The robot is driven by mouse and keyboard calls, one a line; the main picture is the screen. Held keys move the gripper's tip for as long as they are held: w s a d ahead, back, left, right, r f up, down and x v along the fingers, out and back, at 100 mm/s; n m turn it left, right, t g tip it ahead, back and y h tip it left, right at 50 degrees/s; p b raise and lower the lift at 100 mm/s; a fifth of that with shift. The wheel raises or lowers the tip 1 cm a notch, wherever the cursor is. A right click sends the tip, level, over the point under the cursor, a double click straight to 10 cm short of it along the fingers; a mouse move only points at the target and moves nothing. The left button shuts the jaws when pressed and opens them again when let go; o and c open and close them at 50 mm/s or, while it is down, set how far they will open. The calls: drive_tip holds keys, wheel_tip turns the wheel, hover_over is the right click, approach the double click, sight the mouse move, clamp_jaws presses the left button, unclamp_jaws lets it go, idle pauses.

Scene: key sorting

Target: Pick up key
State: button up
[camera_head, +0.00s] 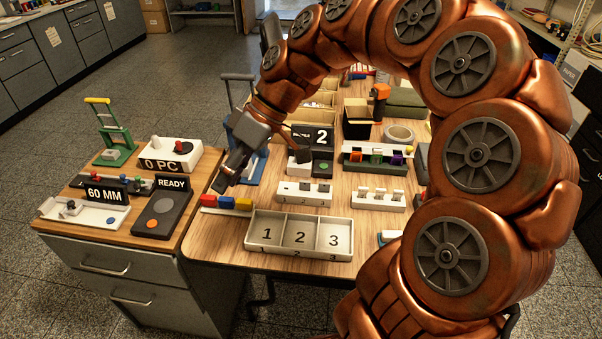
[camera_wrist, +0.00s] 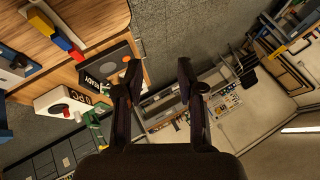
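My gripper (camera_head: 224,180) hangs over the left end of the wooden table, above red, yellow and blue blocks. In the wrist view its two dark fingers (camera_wrist: 158,76) are apart, with nothing between them. I cannot pick out a key for certain. A white holder (camera_head: 304,194) and a second one (camera_head: 376,200) each carry small upright pieces, too small to tell if they are keys. A tray (camera_head: 262,220) has compartments marked 1, 2 and 3; no key shows in it.
The block row (camera_head: 228,202) lies at the table's left edge. A side cabinet carries a READY box (camera_head: 165,208), a 60 MM sign (camera_head: 107,192), a 0 PC box (camera_head: 172,153) and a green stand (camera_head: 113,140). A holder with colored pieces (camera_head: 353,168) and a tape roll (camera_head: 398,134) stand further back.

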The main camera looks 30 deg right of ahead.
drive_tip(key=w+d+f+t+b, duration=0.3)
drive_tip(key=w+d+f, duration=0.1)
drive_tip(key=d, duration=0.6)
drive_tip(key=w+d+f+n+t+y+b, duration=0.1)
drive_tip(key=w+d+f+b, duration=0.3)
drive_tip(key=d, duration=0.6)
drive_tip(key=w+d+f+t+y+b, duration=0.1)
drive_tip(key=w+d+f+t+b, duration=0.2)
drive_tip(key=d+f, duration=0.3)
drive_tip(key=shift+w+d+n+t+b, duration=0.2)
drive_tip(key=shift+d+t+b, duration=0.15)
drive_tip(key=shift+d, duration=0.8)
drive_tip(key=shift+w+d+n+t+b, duration=0.25)
drive_tip(key=shift+d+t, duration=0.2)
drive_tip(key=shift+d, duration=0.7)
drive_tip(key=shift+x, duration=3.8)
drive_tip(key=shift+f, duration=0.1)
drive_tip(key=shift+c, duration=0.2)
clamp_jaws()
